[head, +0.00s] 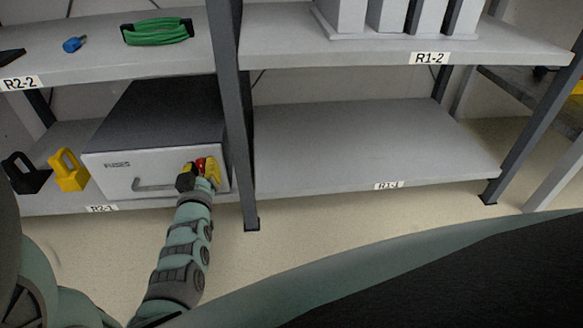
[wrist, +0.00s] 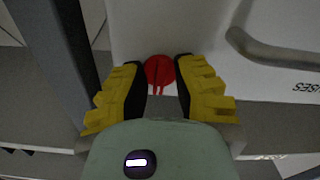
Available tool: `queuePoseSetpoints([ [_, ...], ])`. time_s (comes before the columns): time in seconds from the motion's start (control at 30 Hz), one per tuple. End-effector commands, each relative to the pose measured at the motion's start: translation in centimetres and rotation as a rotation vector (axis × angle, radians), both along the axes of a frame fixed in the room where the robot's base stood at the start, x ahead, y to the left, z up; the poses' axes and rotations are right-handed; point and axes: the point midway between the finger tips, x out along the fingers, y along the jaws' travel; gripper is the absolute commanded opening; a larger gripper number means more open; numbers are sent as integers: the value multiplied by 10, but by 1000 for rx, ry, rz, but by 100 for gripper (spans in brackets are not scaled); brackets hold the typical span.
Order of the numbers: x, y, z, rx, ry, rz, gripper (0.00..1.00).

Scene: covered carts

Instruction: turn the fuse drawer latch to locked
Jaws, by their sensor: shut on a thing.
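The fuse drawer is a box with a dark top and a light front (head: 122,182), labelled FUSES, on the lower left shelf. Its bar handle (head: 152,187) also shows in the wrist view (wrist: 270,52). The red round latch (wrist: 159,70) sits on the front, right of the handle in the head view. My gripper (head: 203,172) is at the latch, mostly covering it there. In the wrist view my gripper (wrist: 161,75) has its yellow and black fingers on either side of the latch, shut on it. Two thin red lines show just below the latch; I cannot read the latch's setting.
A dark rack post (head: 232,110) stands close to the right of the drawer. A black padlock-shaped block (head: 27,176) and a yellow one (head: 68,171) sit left of it. The lower right shelf (head: 350,150) is empty.

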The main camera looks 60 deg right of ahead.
Motion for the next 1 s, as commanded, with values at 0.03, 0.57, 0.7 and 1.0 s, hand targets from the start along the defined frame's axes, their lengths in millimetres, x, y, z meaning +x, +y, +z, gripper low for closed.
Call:
queuePoseSetpoints([
  [0.03,0,1,-5,-3,23,2,0],
  [0.57,0,2,-5,-45,75,3,0],
  [0.7,0,2,-5,-45,75,3,0],
  [1.0,0,1,-3,-50,68,1,58],
])
